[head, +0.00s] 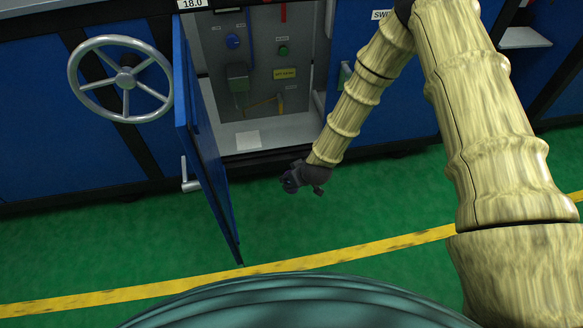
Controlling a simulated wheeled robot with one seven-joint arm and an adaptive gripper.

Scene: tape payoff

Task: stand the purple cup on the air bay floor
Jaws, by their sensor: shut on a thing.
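An open bay with grey walls stands in the blue machine front, and its light grey floor (285,133) shows behind its front edge. I cannot read a label that names it the air bay. My gripper (306,185) is dark and small, outside the bay, in front of and below its front edge. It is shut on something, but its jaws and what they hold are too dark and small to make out. I see no clearly purple cup in the head view.
The bay's blue door (203,150) stands open at the left, jutting out with a handle (191,183). A pale square (248,140) lies on the bay floor. Knobs and a grey-green box (238,77) are on the back wall. A handwheel (125,78) is farther left.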

